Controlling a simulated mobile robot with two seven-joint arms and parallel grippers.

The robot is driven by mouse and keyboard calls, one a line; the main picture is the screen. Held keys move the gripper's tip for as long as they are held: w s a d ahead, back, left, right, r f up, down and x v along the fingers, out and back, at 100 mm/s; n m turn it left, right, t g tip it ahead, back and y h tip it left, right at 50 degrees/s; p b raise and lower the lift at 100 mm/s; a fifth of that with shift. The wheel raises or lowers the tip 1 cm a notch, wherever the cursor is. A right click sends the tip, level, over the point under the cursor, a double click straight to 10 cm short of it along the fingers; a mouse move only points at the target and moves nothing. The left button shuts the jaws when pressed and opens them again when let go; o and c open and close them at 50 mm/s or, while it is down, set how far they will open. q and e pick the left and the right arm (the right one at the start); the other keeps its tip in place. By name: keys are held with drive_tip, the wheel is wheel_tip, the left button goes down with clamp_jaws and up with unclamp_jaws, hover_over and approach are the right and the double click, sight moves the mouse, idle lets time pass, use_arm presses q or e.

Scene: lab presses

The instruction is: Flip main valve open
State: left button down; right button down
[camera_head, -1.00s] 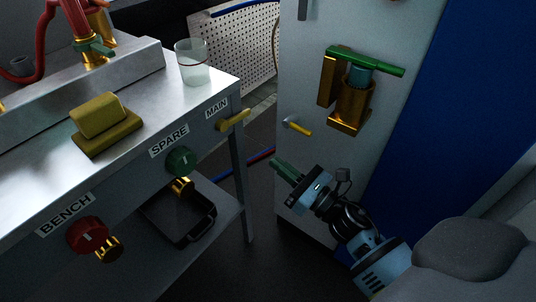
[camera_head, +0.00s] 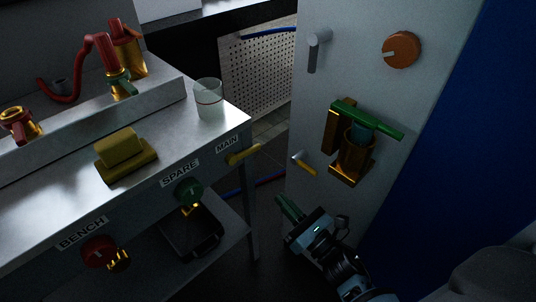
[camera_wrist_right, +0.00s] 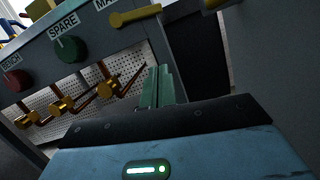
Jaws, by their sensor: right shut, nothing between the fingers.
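The main valve's yellow lever handle (camera_head: 244,153) sits on the bench front at its right end, beside the MAIN label (camera_head: 228,143). It also shows in the right wrist view as a yellow lever (camera_wrist_right: 135,16) at the top, lying nearly sideways. My right gripper (camera_head: 287,207) is below and right of this lever, in front of the grey cabinet, apart from it. Its green fingers are shut and empty; they also show in the wrist view (camera_wrist_right: 158,88), pointing up below the lever. My left gripper is not in view.
The bench front carries a green SPARE knob (camera_head: 188,191) and a red BENCH knob (camera_head: 99,251). A grey cabinet (camera_head: 300,130) with a small yellow-tipped lever (camera_head: 304,164) stands right.

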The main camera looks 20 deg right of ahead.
sight(250, 165)
drive_tip(key=x, duration=1)
drive_tip(key=shift+b, duration=0.3)
wheel_tip(250, 165, up, 4)
drive_tip(key=shift+w+d+p, duration=0.1)
drive_tip(key=shift+d+p, duration=0.1)
drive_tip(key=shift+p, duration=0.7)
